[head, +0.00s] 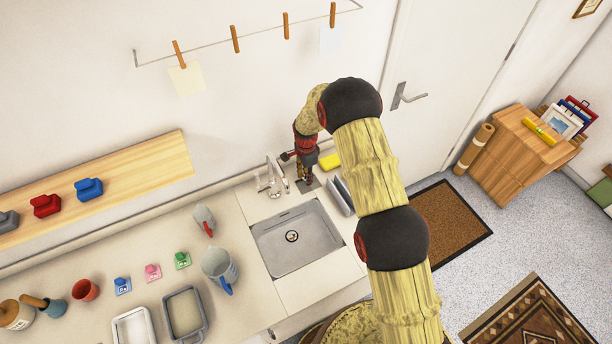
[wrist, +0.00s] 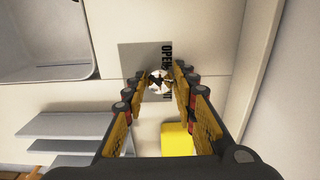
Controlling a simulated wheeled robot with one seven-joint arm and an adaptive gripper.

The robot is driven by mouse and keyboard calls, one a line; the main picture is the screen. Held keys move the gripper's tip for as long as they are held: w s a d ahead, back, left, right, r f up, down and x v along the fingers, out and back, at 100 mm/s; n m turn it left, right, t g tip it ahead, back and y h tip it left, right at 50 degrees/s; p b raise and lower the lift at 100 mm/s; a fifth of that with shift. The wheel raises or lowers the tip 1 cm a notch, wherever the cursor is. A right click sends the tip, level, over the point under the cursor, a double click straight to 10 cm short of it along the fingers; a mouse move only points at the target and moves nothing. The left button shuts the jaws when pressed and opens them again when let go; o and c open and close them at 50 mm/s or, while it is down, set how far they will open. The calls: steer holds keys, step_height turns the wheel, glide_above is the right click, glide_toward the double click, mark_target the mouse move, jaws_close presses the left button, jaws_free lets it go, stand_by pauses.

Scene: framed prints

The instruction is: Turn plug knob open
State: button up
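The plug knob (wrist: 158,82) is a small round, pale and dark piece on a grey plate (wrist: 132,56) beside the sink. Dark lettering on the plate reads "OPEN"; a second word is partly hidden by a finger. My gripper (wrist: 160,76) points down at the plate with the knob between its fingertips. The fingers are apart, and I cannot tell whether they touch the knob. In the head view my gripper (head: 302,178) is over the plate (head: 309,185) behind the sink (head: 296,250). The round drain (head: 292,236) lies in the basin floor.
A faucet (head: 268,178) stands left of my gripper. A yellow sponge (head: 330,161) and a grey rack (head: 341,196) are close on the right. The wall is just behind. A grey-blue pitcher (head: 219,268) and several small items stand on the counter to the left.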

steer(key=c, duration=0.6)
jaws_close()
steer(key=n+b, duration=0.2)
steer(key=shift+n, duration=0.4)
steer(key=n+b, duration=0.2)
steer(key=n, duration=0.2)
steer(key=shift+w+n, duration=0.1)
steer(key=shift+n, duration=0.2)
steer(key=n+b, duration=0.1)
steer(key=n, duration=0.4)
steer(key=shift+b, duration=0.3)
steer(key=n+b, duration=0.1)
steer(key=n, duration=0.4)
steer(key=shift+r, duration=0.1)
steer(key=shift+n, duration=0.4)
